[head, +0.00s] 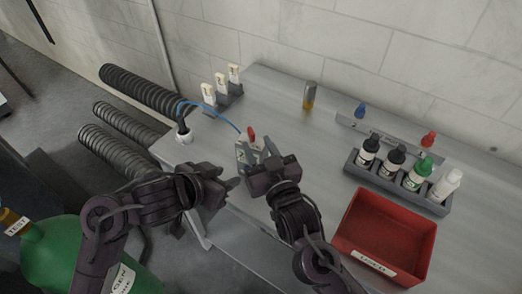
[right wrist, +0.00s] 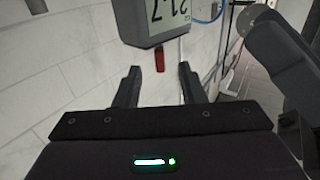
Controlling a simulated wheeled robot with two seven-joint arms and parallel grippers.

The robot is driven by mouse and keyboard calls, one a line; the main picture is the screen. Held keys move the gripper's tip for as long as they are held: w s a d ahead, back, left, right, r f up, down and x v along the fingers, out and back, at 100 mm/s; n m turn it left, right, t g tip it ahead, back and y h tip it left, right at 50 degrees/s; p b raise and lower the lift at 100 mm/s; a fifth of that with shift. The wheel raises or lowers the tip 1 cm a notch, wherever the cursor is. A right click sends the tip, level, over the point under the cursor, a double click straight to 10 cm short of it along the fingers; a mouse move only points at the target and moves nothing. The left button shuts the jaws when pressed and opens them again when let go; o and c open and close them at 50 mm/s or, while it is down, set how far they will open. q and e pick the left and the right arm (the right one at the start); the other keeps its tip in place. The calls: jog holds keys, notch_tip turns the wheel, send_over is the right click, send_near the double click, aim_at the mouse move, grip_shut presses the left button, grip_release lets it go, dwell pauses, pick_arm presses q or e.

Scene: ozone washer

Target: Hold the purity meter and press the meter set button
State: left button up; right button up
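The purity meter (head: 241,152) is a small pale box at the middle of the grey bench, partly hidden by my right gripper. In the right wrist view the meter (right wrist: 150,32) is at the top edge, cut off, with dark display digits. A red piece (right wrist: 160,60) at its edge lies between and beyond the fingers; it also shows in the head view (head: 251,133). My right gripper (head: 257,156) is open, its fingers (right wrist: 157,83) apart with nothing clasped. My left gripper (head: 229,185) is lower left, close to the meter; its finger gap is unclear. I cannot make out the set button.
A blue tube (head: 222,119) runs from the meter to a white fitting (head: 184,136) at left. A rack of several bottles (head: 400,180) and a red bin (head: 386,235) stand at right. A small vial (head: 309,95) stands behind. A green cylinder (head: 75,250) is at lower left.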

aim_at(249, 129)
jog(key=x, duration=0.6)
jog(key=shift+w+a, duration=0.15)
jog(key=shift+w, duration=0.2)
jog(key=shift+c, duration=0.4)
grip_shut()
pick_arm(q)
grip_shut()
jog(key=shift+f, duration=0.1)
dwell(1.0)
